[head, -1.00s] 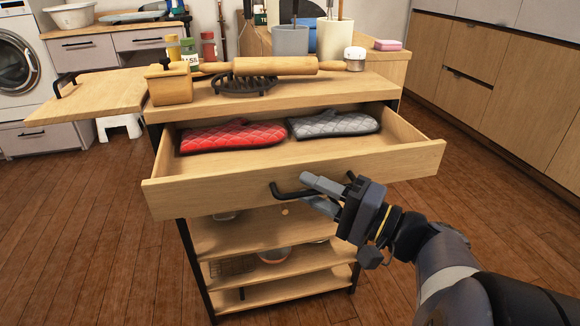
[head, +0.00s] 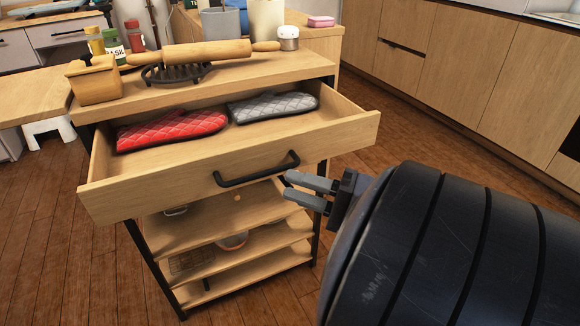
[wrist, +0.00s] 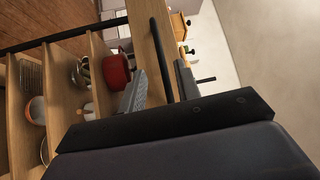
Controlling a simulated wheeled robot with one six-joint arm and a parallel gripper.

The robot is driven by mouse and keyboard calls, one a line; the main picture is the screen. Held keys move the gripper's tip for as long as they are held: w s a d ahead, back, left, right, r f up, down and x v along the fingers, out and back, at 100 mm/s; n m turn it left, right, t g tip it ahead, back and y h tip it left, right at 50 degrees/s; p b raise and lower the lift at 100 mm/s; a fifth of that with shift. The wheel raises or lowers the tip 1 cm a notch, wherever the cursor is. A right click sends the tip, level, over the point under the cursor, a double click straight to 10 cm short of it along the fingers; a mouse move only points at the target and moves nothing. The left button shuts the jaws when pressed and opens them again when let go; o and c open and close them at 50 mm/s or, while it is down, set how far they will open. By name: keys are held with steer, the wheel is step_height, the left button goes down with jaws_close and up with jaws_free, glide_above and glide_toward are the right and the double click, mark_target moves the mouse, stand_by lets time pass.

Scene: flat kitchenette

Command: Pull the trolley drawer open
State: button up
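The trolley drawer (head: 330,138) stands pulled well out, its inside visible from above. Its black bar handle (head: 258,172) is on the wooden front. My gripper (head: 286,183) is open and empty, just right of the handle's right end and apart from it in the head view. In the wrist view, the two grey fingers of my gripper (wrist: 160,86) are spread, with the black handle (wrist: 161,55) beyond them, lined up with the gap. A red oven mitt (head: 170,130) and a grey oven mitt (head: 272,106) lie in the drawer.
The trolley top (head: 215,74) bears a rolling pin (head: 205,53), a wooden box (head: 95,82) and jars. Open shelves (head: 255,250) with bowls are below the drawer. Wood cabinets (head: 450,70) line the right wall. Floor between trolley and cabinets is clear.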

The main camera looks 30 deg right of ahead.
mark_target(259, 173)
steer(key=shift+v, duration=1.7)
steer(key=shift+b+x, duration=0.55)
steer(key=shift+x, duration=4.85)
